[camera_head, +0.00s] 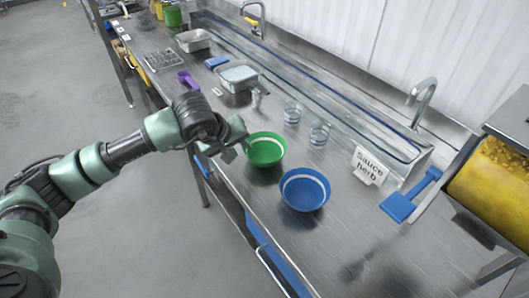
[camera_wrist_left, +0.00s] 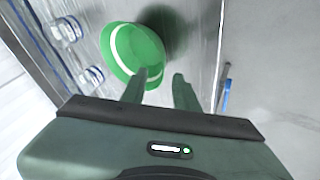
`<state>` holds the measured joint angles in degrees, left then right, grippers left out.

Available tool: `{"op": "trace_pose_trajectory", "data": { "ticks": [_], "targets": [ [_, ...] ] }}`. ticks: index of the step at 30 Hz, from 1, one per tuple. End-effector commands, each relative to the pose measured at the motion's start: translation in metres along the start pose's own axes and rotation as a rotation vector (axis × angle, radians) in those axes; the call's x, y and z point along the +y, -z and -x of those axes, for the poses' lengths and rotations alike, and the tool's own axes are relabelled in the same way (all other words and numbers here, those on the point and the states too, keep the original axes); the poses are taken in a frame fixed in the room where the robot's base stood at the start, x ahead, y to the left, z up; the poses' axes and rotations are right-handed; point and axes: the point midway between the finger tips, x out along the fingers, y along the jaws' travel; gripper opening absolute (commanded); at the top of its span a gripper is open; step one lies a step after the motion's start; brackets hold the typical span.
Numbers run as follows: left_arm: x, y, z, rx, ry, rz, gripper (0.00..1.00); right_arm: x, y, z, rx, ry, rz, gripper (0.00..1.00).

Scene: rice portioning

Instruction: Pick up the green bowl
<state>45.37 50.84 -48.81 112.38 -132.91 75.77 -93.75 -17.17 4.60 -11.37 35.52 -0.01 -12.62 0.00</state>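The green bowl (camera_head: 266,150) with a white band stands upright on the steel counter. It also shows in the left wrist view (camera_wrist_left: 138,50), just beyond my fingertips. My left gripper (camera_head: 238,141) is at the bowl's left side in the head view. In the wrist view my left gripper (camera_wrist_left: 161,76) is open, its two fingers apart. One finger overlaps the bowl's edge and the other lies to the right of the bowl. I cannot tell whether either finger touches it. My right gripper is not in view.
A blue bowl (camera_head: 304,190) stands close to the green bowl. Two clear glasses (camera_head: 292,113) (camera_head: 319,136) stand behind. Metal pans (camera_head: 238,77) and a purple scoop (camera_head: 188,80) lie farther left.

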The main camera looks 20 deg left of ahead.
Motion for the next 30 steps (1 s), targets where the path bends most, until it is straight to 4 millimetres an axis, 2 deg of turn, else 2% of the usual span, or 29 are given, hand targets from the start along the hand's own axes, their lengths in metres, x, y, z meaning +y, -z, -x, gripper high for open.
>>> {"op": "trace_pose_trajectory", "data": {
  "ticks": [10, 15, 23, 26, 30],
  "targets": [
    [-0.002, 0.0, -0.044, -0.01, 0.001, 0.005, 0.3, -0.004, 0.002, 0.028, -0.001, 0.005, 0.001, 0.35],
    [-0.003, 0.0, -0.064, -0.007, -0.002, 0.005, 0.3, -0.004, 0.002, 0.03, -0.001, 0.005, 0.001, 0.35],
    [-0.003, 0.0, -0.067, -0.006, -0.004, 0.003, 0.3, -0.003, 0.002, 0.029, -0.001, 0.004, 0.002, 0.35],
    [-0.003, 0.0, -0.067, -0.006, -0.004, 0.003, 0.02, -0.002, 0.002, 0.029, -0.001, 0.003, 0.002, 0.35],
    [-0.003, 0.0, -0.067, -0.006, -0.004, 0.004, 0.0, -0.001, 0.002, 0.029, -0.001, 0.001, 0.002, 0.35]
  ]
}}
